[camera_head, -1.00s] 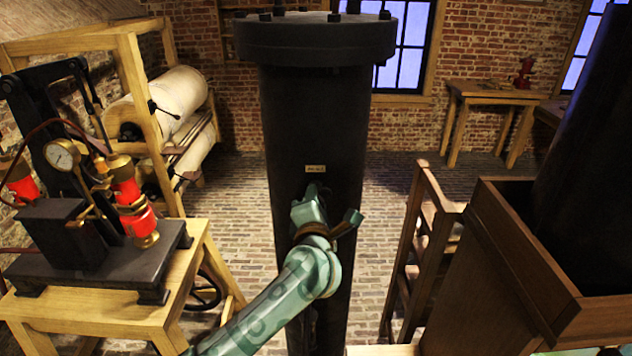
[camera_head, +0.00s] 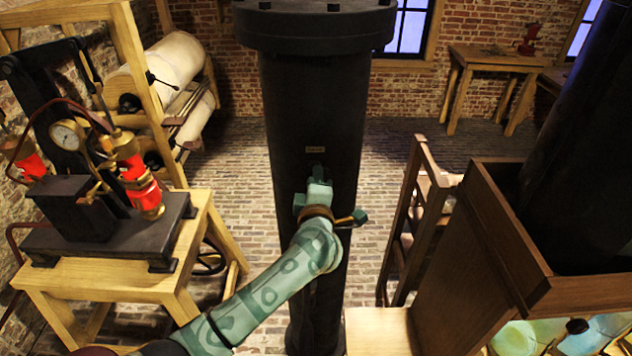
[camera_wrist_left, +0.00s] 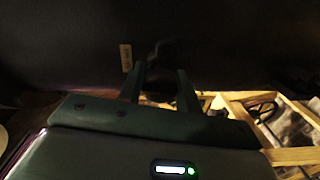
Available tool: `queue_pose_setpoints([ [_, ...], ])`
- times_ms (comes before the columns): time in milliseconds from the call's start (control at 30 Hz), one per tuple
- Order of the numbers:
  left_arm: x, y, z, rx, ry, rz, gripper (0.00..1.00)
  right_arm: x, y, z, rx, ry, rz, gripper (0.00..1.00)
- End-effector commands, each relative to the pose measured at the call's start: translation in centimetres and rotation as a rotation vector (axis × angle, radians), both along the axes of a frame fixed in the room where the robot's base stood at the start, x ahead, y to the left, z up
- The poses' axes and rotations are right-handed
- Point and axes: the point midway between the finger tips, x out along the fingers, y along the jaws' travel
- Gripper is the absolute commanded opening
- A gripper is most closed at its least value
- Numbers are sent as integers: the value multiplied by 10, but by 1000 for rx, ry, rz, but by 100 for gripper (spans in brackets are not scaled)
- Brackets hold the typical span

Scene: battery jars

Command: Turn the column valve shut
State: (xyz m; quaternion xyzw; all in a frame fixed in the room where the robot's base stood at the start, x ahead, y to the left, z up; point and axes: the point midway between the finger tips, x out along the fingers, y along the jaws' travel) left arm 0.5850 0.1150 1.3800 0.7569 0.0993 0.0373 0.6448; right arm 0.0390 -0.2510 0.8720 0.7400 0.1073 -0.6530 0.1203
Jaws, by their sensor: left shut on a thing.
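The black iron column (camera_head: 312,110) stands upright in the middle of the head view. A small brass plate (camera_head: 315,150) is on its front, and it also shows in the left wrist view (camera_wrist_left: 126,57). Just below the plate, my green left gripper (camera_head: 318,184) is up against the column front. In the left wrist view its two fingers (camera_wrist_left: 161,82) are on either side of a small dark valve handle (camera_wrist_left: 163,56), and the gripper is shut on it. The gripper hides most of the valve, so its angle is hard to read. My right gripper is not in view.
A wooden table (camera_head: 100,275) with a brass-gauged pump apparatus (camera_head: 110,215) stands at left. A wooden box (camera_head: 490,255) with coloured jars (camera_head: 560,335) below it is at right, beside a wooden frame (camera_head: 408,220). Brick floor (camera_head: 225,165) is open behind the column.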

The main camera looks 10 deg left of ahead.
Motion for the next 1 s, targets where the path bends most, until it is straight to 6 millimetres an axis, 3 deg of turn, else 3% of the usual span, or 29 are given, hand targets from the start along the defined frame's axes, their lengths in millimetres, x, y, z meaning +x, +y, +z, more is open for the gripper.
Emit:
queue_pose_setpoints([
  [367,-1,1,-5,5,11,2,11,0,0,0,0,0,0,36],
  [400,-1,1,-5,5,12,2,37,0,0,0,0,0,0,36],
  [467,-1,1,-5,5,11,1,53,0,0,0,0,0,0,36],
  [800,-3,-1,-2,3,5,0,55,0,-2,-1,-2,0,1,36],
  [1000,-33,-7,-2,-1,6,-1,55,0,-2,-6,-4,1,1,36],
])
